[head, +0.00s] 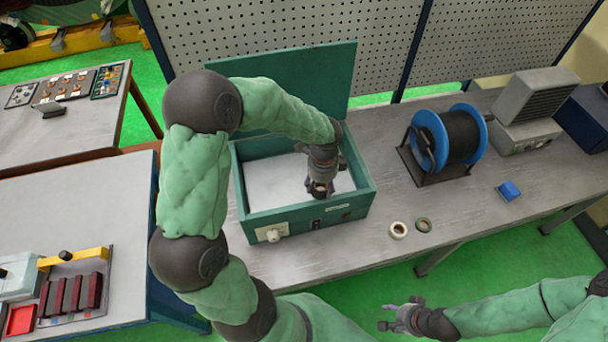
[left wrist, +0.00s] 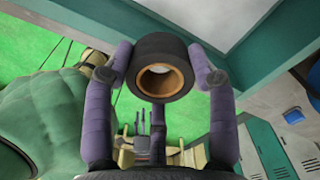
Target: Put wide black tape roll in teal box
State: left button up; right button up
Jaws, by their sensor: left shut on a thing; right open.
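The teal box (head: 350,209) stands on the long grey bench with its lid (head: 310,75) raised at the back and a white floor inside. My left gripper (head: 320,190) is over the right part of the box opening, near the front wall. In the left wrist view, my left gripper (left wrist: 166,76) is shut on the wide black tape roll (left wrist: 160,48), whose brown core faces the camera. In the head view the roll is mostly hidden or too small to make out. My right gripper (head: 388,316) is open and empty, in front of the bench.
A blue cable spool (head: 427,138) on a black stand is right of the box. A grey louvred unit (head: 535,95) stands further right.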

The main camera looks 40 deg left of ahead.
pick_arm(q)
jog(key=w+a+f, duration=0.3)
jog(key=a, duration=0.4)
jog(key=p, duration=0.1)
send_over(300, 185)
jog(key=f, duration=0.3)
jog(key=d+f, duration=0.1)
jog(key=f, duration=0.1)
jog(key=shift+s, duration=0.15)
jog(key=shift+a+f, duration=0.5)
jog(key=shift+f, duration=0.1)
notch_tip(300, 185, down, 2)
jog(key=shift+f+p, duration=0.15)
jog(key=shift+p, duration=0.2)
jog(key=shift+w+f, duration=0.25)
jog(key=shift+f, duration=0.05)
jog(key=shift+s, duration=0.1)
